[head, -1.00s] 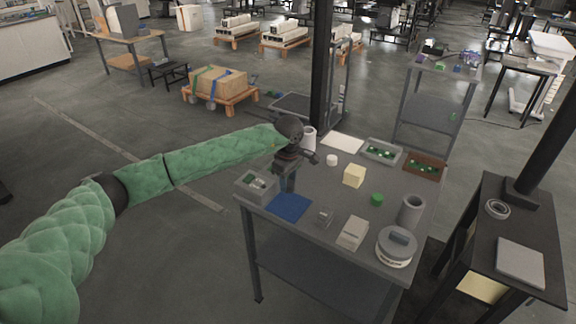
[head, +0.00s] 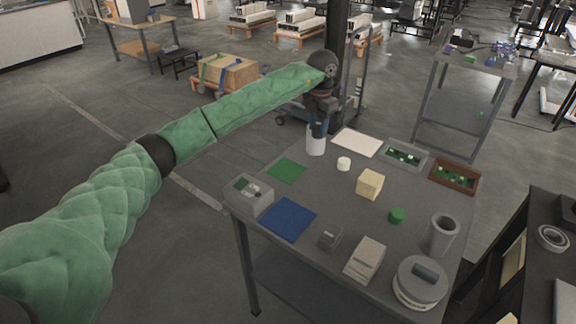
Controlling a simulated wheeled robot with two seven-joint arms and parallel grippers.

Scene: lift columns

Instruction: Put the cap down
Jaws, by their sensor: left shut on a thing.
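My left gripper (head: 318,130) reaches in on the long green-sleeved arm and points down at the far left edge of the grey table (head: 310,205). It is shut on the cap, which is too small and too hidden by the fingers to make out. Its fingertips are at the top of a white upright cylinder (head: 316,146); I cannot tell whether they touch it. A low white round piece (head: 343,163) and a green round piece (head: 397,215) lie apart on the table. My right gripper is not in view.
A green mat (head: 286,170) and a blue mat (head: 288,219) lie bare at the left. A white sheet (head: 357,142), trays (head: 404,154), a yellow block (head: 370,184), a grey cup (head: 443,235) and a round device (head: 419,284) also stand there. A dark post rises behind the gripper.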

